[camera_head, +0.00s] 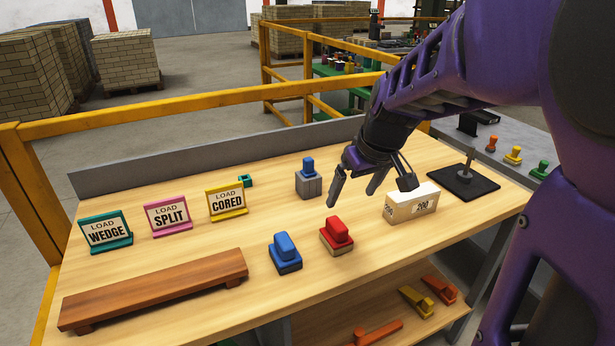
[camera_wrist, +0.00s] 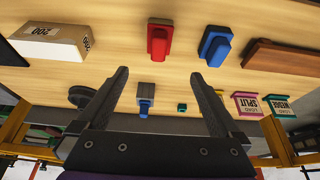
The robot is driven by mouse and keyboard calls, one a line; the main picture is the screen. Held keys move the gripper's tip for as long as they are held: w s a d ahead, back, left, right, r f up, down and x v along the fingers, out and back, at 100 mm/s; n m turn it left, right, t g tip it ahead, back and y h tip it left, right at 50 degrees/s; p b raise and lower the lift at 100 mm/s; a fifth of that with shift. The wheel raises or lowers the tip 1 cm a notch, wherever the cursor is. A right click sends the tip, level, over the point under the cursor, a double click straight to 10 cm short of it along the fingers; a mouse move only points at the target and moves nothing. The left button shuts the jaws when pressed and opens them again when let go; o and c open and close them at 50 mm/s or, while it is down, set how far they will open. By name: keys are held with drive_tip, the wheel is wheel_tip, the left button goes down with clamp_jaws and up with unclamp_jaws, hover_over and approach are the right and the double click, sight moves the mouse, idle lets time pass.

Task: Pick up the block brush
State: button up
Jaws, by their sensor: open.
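Two handled blocks stand at the table's front: a blue one (camera_head: 285,253) and a red one (camera_head: 337,236). A grey block with a blue knob (camera_head: 308,184) stands farther back. I cannot tell for certain which is the block brush. My gripper (camera_head: 370,190) is open and empty above the table, behind and right of the red block and left of the white box. In the wrist view its fingers (camera_wrist: 160,74) are spread wide.
The white box marked 200 (camera_head: 411,204) and a black plate with an upright post (camera_head: 463,182) stand on the right. Three sign stands (camera_head: 168,216) and a long brown wooden board (camera_head: 155,289) are on the left.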

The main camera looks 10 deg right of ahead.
sight(338, 225)
drive_tip(key=b+x, duration=0.1)
drive_tip(key=x, duration=1)
drive_tip(key=shift+f+b, duration=0.1)
drive_tip(key=shift+b, duration=0.25)
drive_tip(key=shift+b+x, duration=0.5)
drive_tip(key=shift+x, duration=2.45)
drive_tip(key=shift+w+d, duration=0.1)
drive_tip(key=shift+w, duration=0.1)
drive_tip(key=shift+c, duration=0.3)
drive_tip(key=c, duration=1.4)
wheel_tip(338, 225, up, 10)
drive_tip(key=shift+r+p, duration=0.15)
drive_tip(key=shift+p, duration=0.85)
drive_tip(key=o, duration=0.9)
drive_tip(key=c, duration=0.7)
drive_tip(key=shift+o, duration=0.2)
drive_tip(key=shift+s, duration=0.1)
